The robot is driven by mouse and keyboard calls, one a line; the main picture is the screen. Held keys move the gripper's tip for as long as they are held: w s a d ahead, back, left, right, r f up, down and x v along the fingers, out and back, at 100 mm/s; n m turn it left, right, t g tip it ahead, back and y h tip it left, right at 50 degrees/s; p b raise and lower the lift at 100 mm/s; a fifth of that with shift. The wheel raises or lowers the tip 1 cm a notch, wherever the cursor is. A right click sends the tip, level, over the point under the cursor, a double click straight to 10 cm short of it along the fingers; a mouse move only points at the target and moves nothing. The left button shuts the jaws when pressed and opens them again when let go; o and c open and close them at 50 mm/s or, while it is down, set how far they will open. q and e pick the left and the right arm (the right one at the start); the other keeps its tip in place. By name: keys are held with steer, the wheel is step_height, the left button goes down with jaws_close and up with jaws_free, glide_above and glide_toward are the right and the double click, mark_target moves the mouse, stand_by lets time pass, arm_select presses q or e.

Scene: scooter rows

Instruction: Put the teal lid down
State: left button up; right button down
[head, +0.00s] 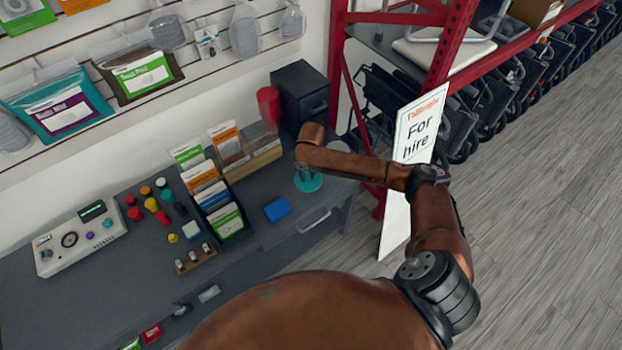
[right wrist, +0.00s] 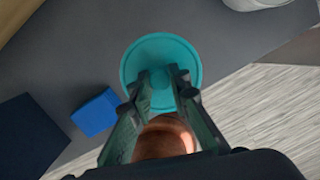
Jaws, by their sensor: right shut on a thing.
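The teal lid (head: 308,183) is a round disc over the right part of the grey counter, just below the end of my right arm in the head view. My right gripper (head: 306,173) is shut on it. In the right wrist view the lid (right wrist: 160,47) shows as a full disc with a raised rim, and the fingertips of my right gripper (right wrist: 162,88) close on a teal knob at its middle. I cannot tell whether the lid touches the counter or hangs a little above it. My left gripper is not in view.
A blue block (head: 277,209) lies on the counter (head: 265,235) left of the lid. Racks of packets (head: 218,200) stand farther left. A black drawer box (head: 302,95) and a red cylinder (head: 268,104) are behind. A "For hire" sign (head: 418,130) stands at the right, beyond the counter.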

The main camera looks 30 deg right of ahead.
steer(key=f, duration=0.1)
steer(key=w+d+f, duration=0.2)
steer(key=shift+d+f, duration=0.2)
steer(key=shift+f, duration=0.15)
step_height(320, 180, down, 3)
steer(key=shift+r+b, duration=0.1)
steer(key=shift+b, duration=0.35)
steer(key=shift+s, duration=0.1)
steer(key=c, duration=1.8)
jaws_free()
steer(key=r, duration=0.4)
steer(key=s+r+p, duration=0.1)
steer(key=r, duration=0.7)
steer(key=shift+s+a+p, duration=0.25)
steer(key=shift+s+p, duration=0.05)
steer(key=shift+s, duration=0.05)
steer(key=shift+f, duration=0.1)
